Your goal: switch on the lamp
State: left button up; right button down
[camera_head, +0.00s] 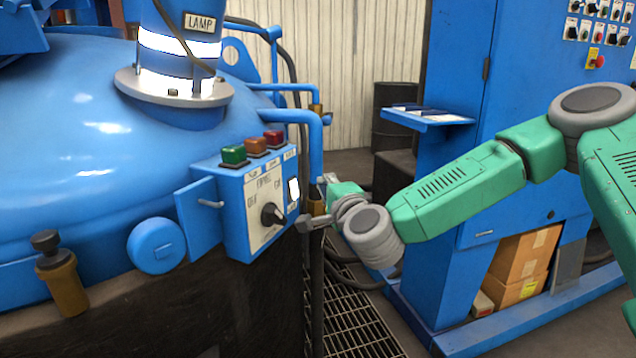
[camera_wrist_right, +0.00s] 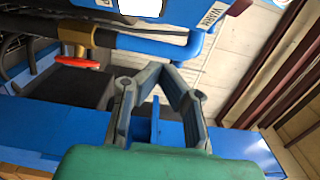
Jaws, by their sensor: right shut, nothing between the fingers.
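The lamp (camera_head: 184,50) is a blue cylinder with bright white bands and a LAMP label, standing on the rounded blue furnace lid; I cannot tell whether the bands are lit. A blue control box (camera_head: 240,205) on the furnace's side has a pale face with a black rotary knob (camera_head: 272,214) and small lettering. The knob's exact setting is hard to read. My right gripper (camera_head: 303,223) is just right of the knob, seemingly apart from it. In the wrist view its fingers (camera_wrist_right: 168,72) meet at the tips, empty. My left gripper is not in view.
Green, orange and red buttons (camera_head: 254,147) top the box, with a white rectangle (camera_head: 294,190) at its right edge. Blue pipes (camera_head: 300,116) run behind the gripper. A blue cabinet (camera_head: 455,160) stands at right, with cartons (camera_head: 525,262) below. Floor grating (camera_head: 355,325) lies between.

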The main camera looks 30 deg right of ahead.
jog(key=a+p+v, duration=0.1)
jog(key=v, duration=0.6)
jog(key=s+a+f+n+g+y+p, duration=0.1)
jog(key=s+a+f+n+g+y, duration=0.35)
jog(key=f, duration=0.55)
jog(key=s+a+f+n+g+y+p, duration=0.1)
jog(key=s+a+f+n+g+y, duration=0.2)
jog(key=a+f+n, duration=0.55)
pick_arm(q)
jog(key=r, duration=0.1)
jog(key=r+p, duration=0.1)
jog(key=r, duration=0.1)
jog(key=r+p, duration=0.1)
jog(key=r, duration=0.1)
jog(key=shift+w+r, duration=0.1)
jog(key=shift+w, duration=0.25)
pick_arm(e)
jog(key=s+d+f+n+g+h, duration=0.1)
jog(key=s+d+f+n+g, duration=0.1)
jog(key=s+f, duration=0.3)
jog(key=s+d+f+n+g+h, duration=0.1)
jog(key=s+d+f+n+g, duration=0.2)
jog(key=s, duration=0.7)
jog(key=s+d+f+n+g+h, duration=0.2)
jog(key=s+f+n+g, duration=0.1)
jog(key=s+f, duration=0.3)
jog(key=s+g, duration=0.1)
jog(key=s, duration=0.1)
jog(key=shift+s+d+f, duration=0.25)
jog(key=shift+s+f, duration=0.1)
